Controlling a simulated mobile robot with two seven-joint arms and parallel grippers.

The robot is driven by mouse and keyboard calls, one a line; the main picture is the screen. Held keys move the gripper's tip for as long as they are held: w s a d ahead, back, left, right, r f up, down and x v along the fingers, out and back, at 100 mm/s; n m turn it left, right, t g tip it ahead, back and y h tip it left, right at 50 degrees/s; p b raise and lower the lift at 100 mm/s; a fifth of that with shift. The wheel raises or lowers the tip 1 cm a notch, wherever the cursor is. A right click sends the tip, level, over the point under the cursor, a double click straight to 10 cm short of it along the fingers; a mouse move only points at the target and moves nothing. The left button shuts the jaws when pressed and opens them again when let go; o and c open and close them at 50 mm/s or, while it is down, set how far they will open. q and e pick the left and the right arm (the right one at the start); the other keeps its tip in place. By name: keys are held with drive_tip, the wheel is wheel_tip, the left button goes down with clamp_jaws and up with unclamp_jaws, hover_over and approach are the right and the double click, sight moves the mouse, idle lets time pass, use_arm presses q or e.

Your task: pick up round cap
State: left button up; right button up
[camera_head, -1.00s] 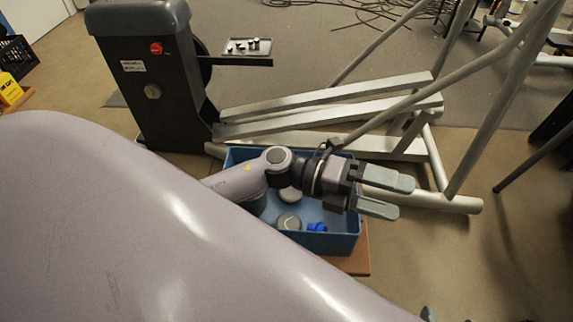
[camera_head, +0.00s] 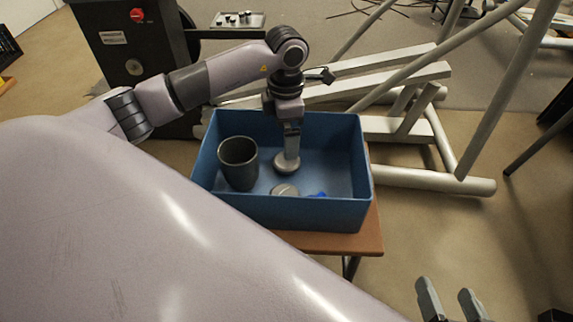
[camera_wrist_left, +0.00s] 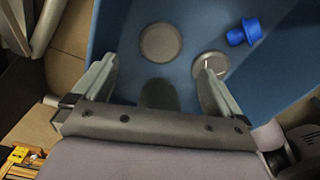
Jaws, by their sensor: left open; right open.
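Two round grey caps lie on the floor of a blue bin (camera_head: 345,217). The farther cap (camera_head: 287,168) is just below my left gripper (camera_head: 290,152) in the head view. The nearer cap (camera_head: 284,190) lies closer to the front wall. In the left wrist view my left gripper (camera_wrist_left: 159,66) is open and empty. One round cap (camera_wrist_left: 160,42) shows beyond the gap between its fingers. The other cap (camera_wrist_left: 210,65) is partly hidden by the right-hand finger. My right gripper (camera_head: 452,300) is open and empty at the bottom right, outside the bin.
A dark cup (camera_head: 238,163) stands in the bin's left part. A blue piece (camera_wrist_left: 243,31) lies beside the nearer cap. The bin rests on a brown stool (camera_head: 372,240). Pale metal frame bars (camera_head: 430,178) stand behind and right of it.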

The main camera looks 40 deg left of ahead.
sight(287, 164)
use_arm(q)
wheel_tip(287, 164, down, 9)
drive_tip(key=b, duration=0.3)
drive_tip(key=shift+c, duration=0.3)
drive_tip(key=c, duration=1)
